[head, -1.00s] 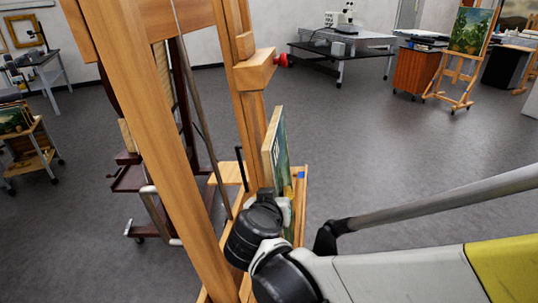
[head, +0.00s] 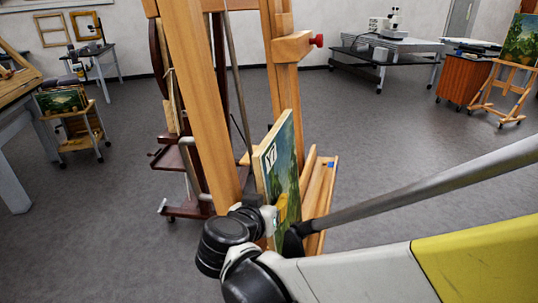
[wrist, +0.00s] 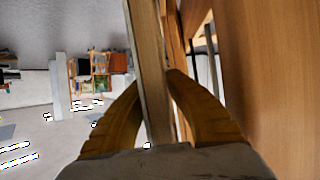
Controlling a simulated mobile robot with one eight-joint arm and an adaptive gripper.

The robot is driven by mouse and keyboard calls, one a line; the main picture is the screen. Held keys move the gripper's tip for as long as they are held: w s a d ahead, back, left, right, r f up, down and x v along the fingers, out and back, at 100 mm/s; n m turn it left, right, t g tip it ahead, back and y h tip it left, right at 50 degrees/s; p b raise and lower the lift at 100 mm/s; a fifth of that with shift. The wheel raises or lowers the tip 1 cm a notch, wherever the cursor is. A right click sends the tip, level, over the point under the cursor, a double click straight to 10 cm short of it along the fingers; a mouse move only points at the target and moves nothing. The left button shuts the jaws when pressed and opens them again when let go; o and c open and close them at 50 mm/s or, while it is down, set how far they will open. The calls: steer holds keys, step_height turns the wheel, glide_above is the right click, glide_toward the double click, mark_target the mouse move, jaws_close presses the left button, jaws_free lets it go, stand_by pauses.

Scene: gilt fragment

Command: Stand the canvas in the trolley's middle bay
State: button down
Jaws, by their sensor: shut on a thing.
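The canvas (head: 284,172), a green landscape painting on a pale wooden frame, stands upright in front of the easel in the head view. My gripper (head: 268,218) is shut on its near edge, low down. In the wrist view both fingers of my gripper (wrist: 155,78) close on either side of the canvas edge (wrist: 149,60). Whether the canvas touches the easel's ledge cannot be told. The trolley (head: 84,142), small and wooden with grey posts and castors, stands far left with a green painting (head: 62,102) in it. Its separate bays are hard to make out.
The big wooden easel (head: 202,100) stands close in front, its ledge (head: 320,190) beside the canvas. A dark red stand (head: 186,208) is behind it. A worktable (head: 12,118) is at the left edge. Grey floor (head: 110,220) is open between easel and trolley.

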steer(key=c, duration=1.4)
jaws_free()
steer(key=shift+s, duration=0.1)
steer(key=v, duration=1.2)
steer(key=s+d+f+n+g+y, duration=0.1)
steer(key=s+d+f+g+y, duration=0.1)
steer(key=d, duration=0.8)
steer(key=s+d+f+n+g+y, duration=0.2)
steer(key=s+d+f, duration=0.3)
steer(key=d, duration=0.5)
steer(key=shift+s+g+y, duration=0.35)
steer(key=shift+g+y, duration=0.25)
steer(key=shift+y, duration=0.2)
